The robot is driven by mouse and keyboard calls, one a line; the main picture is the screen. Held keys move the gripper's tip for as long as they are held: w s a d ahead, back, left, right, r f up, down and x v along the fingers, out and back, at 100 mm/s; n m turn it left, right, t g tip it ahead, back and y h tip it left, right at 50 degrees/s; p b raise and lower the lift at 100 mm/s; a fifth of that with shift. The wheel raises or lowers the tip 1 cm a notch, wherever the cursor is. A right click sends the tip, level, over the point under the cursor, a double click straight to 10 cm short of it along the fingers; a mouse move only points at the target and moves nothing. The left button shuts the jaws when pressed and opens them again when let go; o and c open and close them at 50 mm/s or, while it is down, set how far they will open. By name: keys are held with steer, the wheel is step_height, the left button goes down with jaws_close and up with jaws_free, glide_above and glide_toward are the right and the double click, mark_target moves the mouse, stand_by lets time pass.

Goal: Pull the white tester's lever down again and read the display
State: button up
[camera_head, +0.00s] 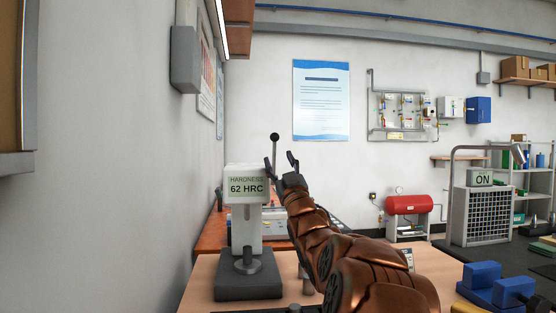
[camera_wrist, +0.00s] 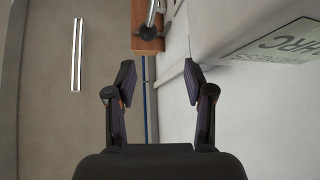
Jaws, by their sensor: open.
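The white tester (camera_head: 246,225) stands on a dark base at the near left of the bench. Its display (camera_head: 246,185) reads "HARDNESS 62 HRC". Its lever (camera_head: 275,150) points up at its right side, with a black knob (camera_head: 274,137) on top. My gripper (camera_head: 280,160) is open beside the tester's head, with its fingertips a little below the knob. In the wrist view, my gripper (camera_wrist: 158,72) is open and empty. The lever's knob (camera_wrist: 151,29) shows beyond the fingertips, roughly between them, and the tester (camera_wrist: 230,25) is at the right. The lever's lower end is hidden behind my gripper.
A grey wall (camera_head: 110,160) is close on the left. The wooden bench (camera_head: 200,280) carries the tester. Blue blocks (camera_head: 482,275) lie at the lower right. A grey unit with an "ON" display (camera_head: 482,179) and a red tank (camera_head: 408,204) stand farther back.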

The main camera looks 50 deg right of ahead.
steer(key=v, duration=0.6)
stand_by(0.8)
